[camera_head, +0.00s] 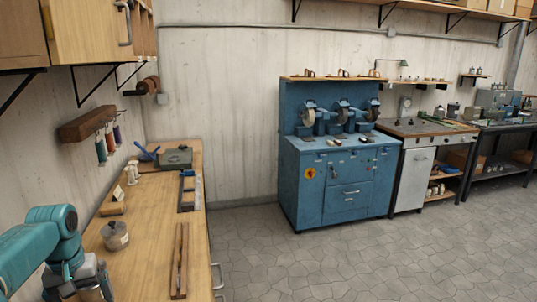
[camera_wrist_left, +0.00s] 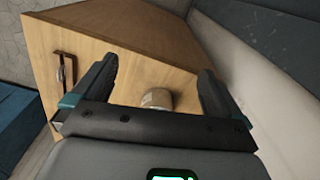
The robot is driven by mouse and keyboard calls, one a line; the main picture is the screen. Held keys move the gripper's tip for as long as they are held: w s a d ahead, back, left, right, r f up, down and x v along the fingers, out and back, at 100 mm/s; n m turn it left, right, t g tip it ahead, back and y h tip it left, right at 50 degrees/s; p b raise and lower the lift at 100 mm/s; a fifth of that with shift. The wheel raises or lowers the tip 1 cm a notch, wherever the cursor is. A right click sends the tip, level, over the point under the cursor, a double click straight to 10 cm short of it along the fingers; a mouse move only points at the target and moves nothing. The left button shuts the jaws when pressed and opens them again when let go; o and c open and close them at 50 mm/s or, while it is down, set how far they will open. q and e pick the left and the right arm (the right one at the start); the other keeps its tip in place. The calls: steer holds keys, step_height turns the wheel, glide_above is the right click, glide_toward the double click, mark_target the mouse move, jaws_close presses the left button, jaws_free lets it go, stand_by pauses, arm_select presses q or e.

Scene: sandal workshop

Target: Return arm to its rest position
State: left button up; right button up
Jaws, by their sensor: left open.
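My left arm (camera_head: 40,248) comes in from the left over the near end of the wooden bench (camera_head: 145,240). Its gripper is low in the head view, its fingers mostly cut off or hidden there. In the left wrist view my left gripper (camera_wrist_left: 158,72) is open, its two dark fingers apart with nothing held. A small round pale-topped object (camera_wrist_left: 157,98) shows beyond and between the fingers, on a wooden surface; I cannot tell whether it touches them. My right gripper is not in view.
A lidded jar (camera_head: 114,235) stands on the bench close to my left arm. Long wooden strips (camera_head: 180,262) lie near the bench's right edge. A wooden rack with spools (camera_head: 88,124) hangs on the wall. A blue grinder cabinet (camera_head: 338,180) stands across open tiled floor (camera_head: 350,260).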

arm_select(q)
steer(key=d+f+m+h, duration=0.1)
steer(key=d+f+m, duration=0.1)
steer(key=d+f, duration=0.85)
steer(key=d+f+m+h, duration=0.1)
steer(key=d+f+h, duration=0.1)
steer(key=d+f, duration=0.8)
steer(key=s+d+f, duration=0.3)
steer(key=s+f, duration=0.1)
steer(key=s, duration=0.3)
steer(key=s+d+f, duration=0.4)
steer(key=s, duration=0.3)
steer(key=s+d+f+h, duration=0.1)
steer(key=s+d+f, duration=0.2)
steer(key=s+f, duration=0.2)
steer(key=shift+s+d+m, duration=0.25)
steer(key=shift+s+m, duration=0.15)
steer(key=shift+s, duration=0.8)
